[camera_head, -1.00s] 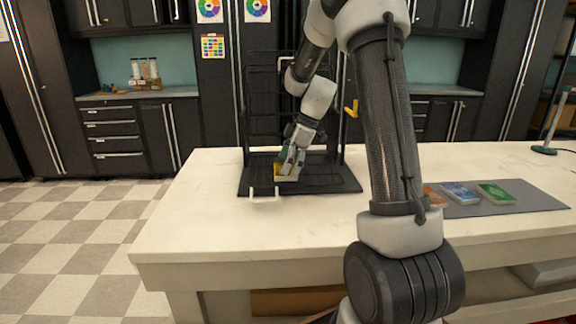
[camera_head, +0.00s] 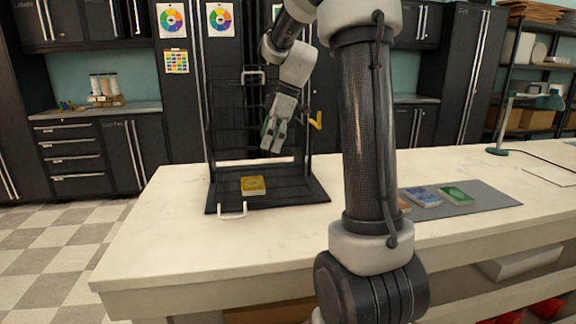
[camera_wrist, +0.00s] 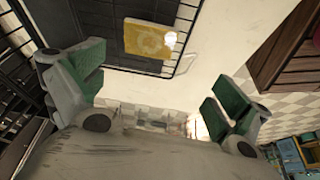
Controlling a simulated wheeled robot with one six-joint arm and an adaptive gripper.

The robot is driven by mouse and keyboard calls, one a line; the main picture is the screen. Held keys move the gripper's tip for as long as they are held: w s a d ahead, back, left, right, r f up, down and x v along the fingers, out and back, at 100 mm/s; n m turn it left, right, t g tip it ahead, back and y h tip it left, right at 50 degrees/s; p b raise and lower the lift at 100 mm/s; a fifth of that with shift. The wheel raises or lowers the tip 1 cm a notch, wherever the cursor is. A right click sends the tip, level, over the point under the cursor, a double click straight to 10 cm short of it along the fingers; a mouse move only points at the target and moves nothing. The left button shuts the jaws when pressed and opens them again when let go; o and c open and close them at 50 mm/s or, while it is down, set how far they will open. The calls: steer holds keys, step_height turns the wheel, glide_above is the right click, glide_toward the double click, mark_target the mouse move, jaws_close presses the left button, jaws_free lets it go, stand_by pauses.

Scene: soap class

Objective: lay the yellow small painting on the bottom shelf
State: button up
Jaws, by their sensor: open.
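The yellow small painting (camera_head: 253,185) lies flat on the bottom shelf (camera_head: 300,190) of the black wire rack, near its front left. In the wrist view the yellow painting (camera_wrist: 150,41) lies on the black wire shelf (camera_wrist: 98,22), close to its edge. My gripper (camera_head: 270,140) is above and behind the painting, apart from it, in front of the rack's upright back. In the wrist view my gripper (camera_wrist: 155,95) has its green-padded fingers wide apart with nothing between them.
A grey mat (camera_head: 475,200) on the right of the white counter (camera_head: 180,210) holds a blue item (camera_head: 422,196) and a green item (camera_head: 456,195). My arm partly hides an orange item left of them. A white handle (camera_head: 231,211) sticks out at the rack's front.

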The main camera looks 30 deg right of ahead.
steer(key=s+a+r+m+h, duration=0.1)
steer(key=s+a+r+m, duration=0.15)
steer(key=s, duration=0.45)
steer(key=s+a+r+m+h, duration=0.1)
steer(key=s+a+m, duration=0.15)
steer(key=s, duration=0.35)
steer(key=s+f+m+t+h, duration=0.1)
steer(key=s+f+m+t, duration=0.1)
steer(key=s+m, duration=0.5)
steer(key=s+f, duration=0.1)
steer(key=s, duration=0.5)
steer(key=shift+s+d+f+t+h, duration=0.3)
steer(key=shift+h, duration=0.1)
